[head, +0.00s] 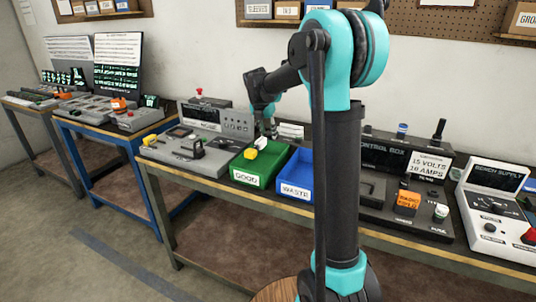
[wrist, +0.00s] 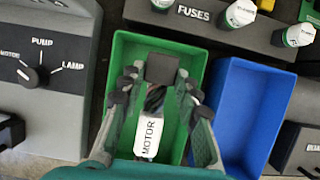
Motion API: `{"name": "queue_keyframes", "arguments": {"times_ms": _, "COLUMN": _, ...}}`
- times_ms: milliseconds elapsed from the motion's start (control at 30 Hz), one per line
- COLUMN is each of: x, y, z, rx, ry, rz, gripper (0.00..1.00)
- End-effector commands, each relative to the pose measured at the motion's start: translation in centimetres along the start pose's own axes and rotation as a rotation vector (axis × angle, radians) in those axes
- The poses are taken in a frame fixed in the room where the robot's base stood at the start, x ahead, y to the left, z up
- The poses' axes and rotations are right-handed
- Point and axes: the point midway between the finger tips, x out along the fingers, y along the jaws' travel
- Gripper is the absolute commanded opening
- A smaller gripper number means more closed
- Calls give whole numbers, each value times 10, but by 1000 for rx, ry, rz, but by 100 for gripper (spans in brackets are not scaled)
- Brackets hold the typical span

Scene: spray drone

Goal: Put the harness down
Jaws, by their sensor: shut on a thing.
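The harness, with dark wires and a white tag reading MOTOR (wrist: 148,137), is between the fingers of my gripper (wrist: 158,86) in the wrist view. A dark block sits at its far end. My gripper (head: 267,130) is shut on the harness over the green bin (head: 268,178), which is labelled GOOD. In the head view a white piece and a yellow piece (head: 250,153) show below my gripper at the bin. The green bin's walls also show around the fingers in the wrist view (wrist: 120,62). I cannot tell whether the harness touches the bin floor.
A blue bin (head: 298,158) stands right beside the green one. A grey test console with a PUMP and LAMP dial (wrist: 48,75) is to the left. A FUSES strip (wrist: 220,28) lies behind. A dark control box (head: 395,155) and a bench supply (head: 493,210) stand to the right.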

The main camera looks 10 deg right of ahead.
Motion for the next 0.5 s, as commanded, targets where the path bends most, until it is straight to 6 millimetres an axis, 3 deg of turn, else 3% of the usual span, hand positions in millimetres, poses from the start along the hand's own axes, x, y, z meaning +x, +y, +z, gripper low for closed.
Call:
{"name": "queue_keyframes", "arguments": {"times_ms": 200, "x": 42, "y": 0, "z": -18, "rx": 0, "ry": 0, "rz": 0, "gripper": 0}}
{"name": "queue_keyframes", "arguments": {"times_ms": 500, "x": 62, "y": 0, "z": -26, "rx": 0, "ry": 0, "rz": 0, "gripper": 0}}
